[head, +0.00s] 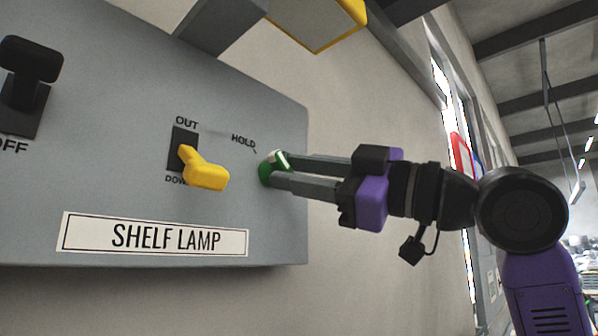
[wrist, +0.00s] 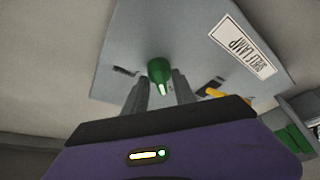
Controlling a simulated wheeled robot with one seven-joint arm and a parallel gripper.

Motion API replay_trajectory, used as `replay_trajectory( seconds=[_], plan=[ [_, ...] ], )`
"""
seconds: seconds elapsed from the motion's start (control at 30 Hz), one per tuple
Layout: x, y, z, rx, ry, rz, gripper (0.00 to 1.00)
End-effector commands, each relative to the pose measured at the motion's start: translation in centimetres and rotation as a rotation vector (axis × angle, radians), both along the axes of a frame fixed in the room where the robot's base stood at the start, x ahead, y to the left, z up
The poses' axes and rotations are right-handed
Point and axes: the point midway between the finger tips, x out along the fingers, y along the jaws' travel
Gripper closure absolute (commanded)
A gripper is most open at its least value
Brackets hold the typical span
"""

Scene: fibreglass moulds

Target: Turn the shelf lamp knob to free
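The green knob (head: 265,172) with a pale pointer mark sits near the right edge of the grey SHELF LAMP panel (head: 80,170). The word HOLD is printed up and left of it; no FREE label is visible, and the fingers cover the area to the right. My gripper (head: 279,170) reaches in from the right, its two grey fingers apart with the tips at the knob. In the wrist view, the knob (wrist: 159,70) shows between the fingertips (wrist: 161,88), with a small gap apparent beside its narrow end. Firm contact cannot be made out.
A yellow lever (head: 205,172) marked OUT and DOWN juts out left of the knob. A black switch (head: 28,75) stands at the far left. A yellow-edged fixture (head: 320,22) hangs above the panel.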

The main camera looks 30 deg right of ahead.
Motion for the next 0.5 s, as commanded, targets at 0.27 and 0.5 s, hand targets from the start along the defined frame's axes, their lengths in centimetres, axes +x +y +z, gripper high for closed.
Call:
replay_trajectory(
  seconds=[0.27,0.5],
  plan=[
    [-0.04,0.08,-0.08,0.023,0.006,0.001,1.0],
    [-0.11,0.31,-0.32,0.133,0.041,0.004,1.0]
  ],
)
